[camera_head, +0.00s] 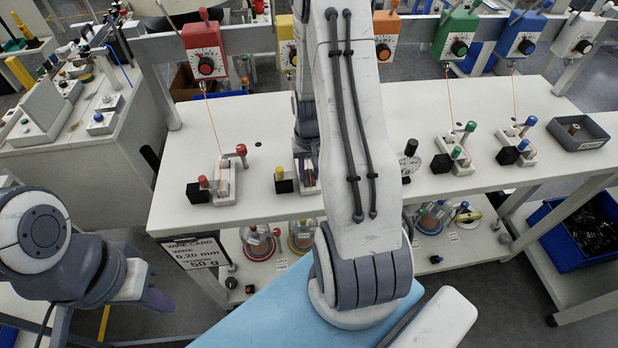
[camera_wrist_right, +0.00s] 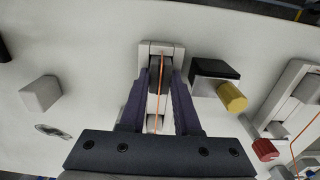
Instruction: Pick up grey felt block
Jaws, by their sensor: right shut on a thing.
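The grey felt block (camera_wrist_right: 155,76) sits in a pale narrow holder (camera_wrist_right: 147,45) in the right wrist view. An orange wire (camera_wrist_right: 161,82) runs lengthwise over the holder and the block. My right gripper (camera_wrist_right: 160,84) has its two dark fingers on either side of the block, shut on it. In the head view my right arm hides most of this spot, at the yellow-knobbed station (camera_head: 279,173). My left gripper (camera_head: 152,297) is low at the left of the head view, away from the bench; its finger opening cannot be made out.
Similar stations with red (camera_head: 241,150), green (camera_head: 470,127) and blue (camera_head: 531,121) knobs stand along the white bench (camera_head: 400,205). A black block (camera_wrist_right: 215,68) and yellow knob (camera_wrist_right: 232,97) are close beside my right gripper. A grey tray (camera_head: 592,140) is at the bench's right end.

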